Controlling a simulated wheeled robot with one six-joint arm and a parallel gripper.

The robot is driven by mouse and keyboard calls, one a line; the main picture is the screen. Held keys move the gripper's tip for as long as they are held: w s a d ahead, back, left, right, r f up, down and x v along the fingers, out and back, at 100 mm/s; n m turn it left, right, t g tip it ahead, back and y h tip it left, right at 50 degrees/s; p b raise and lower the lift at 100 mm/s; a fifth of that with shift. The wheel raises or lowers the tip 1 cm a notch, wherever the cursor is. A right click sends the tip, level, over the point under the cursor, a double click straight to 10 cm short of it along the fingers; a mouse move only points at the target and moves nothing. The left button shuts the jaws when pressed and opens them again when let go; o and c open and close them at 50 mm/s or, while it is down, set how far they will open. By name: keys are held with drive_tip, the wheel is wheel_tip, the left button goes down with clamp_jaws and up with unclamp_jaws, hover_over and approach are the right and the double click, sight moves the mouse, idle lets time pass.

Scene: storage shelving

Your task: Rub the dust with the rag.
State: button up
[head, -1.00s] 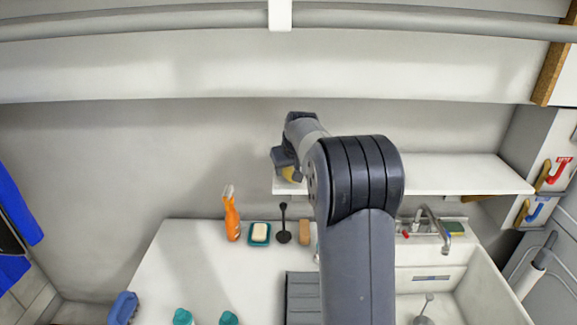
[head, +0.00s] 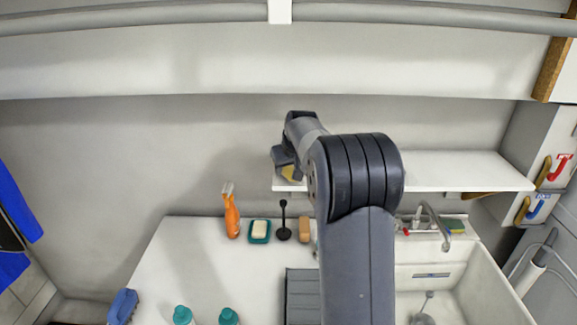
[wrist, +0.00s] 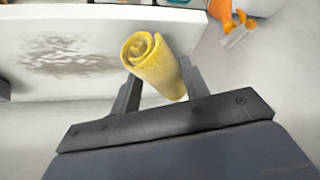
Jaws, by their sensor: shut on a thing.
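A rolled yellow rag (wrist: 155,66) is held between the two fingers of my gripper (wrist: 160,88) in the wrist view. In the head view a bit of the rag (head: 288,172) shows under my gripper at the left end of the white shelf (head: 460,172). In the wrist view a grey-brown dust patch (wrist: 68,55) lies on the white shelf (wrist: 180,24), left of the rag and apart from it. I cannot tell whether the rag touches the shelf. My arm hides the dust in the head view.
Below the shelf, the counter (head: 190,265) holds an orange spray bottle (head: 231,215), a soap dish (head: 259,231), a black plunger-like tool (head: 283,222) and a brown block (head: 304,230). A tap (head: 436,225) and sink stand at the right. The wall left of the shelf is bare.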

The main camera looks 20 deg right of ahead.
drive_tip(key=shift+f+b, duration=0.4)
drive_tip(key=shift+f, duration=0.25)
drive_tip(key=shift+d, duration=0.1)
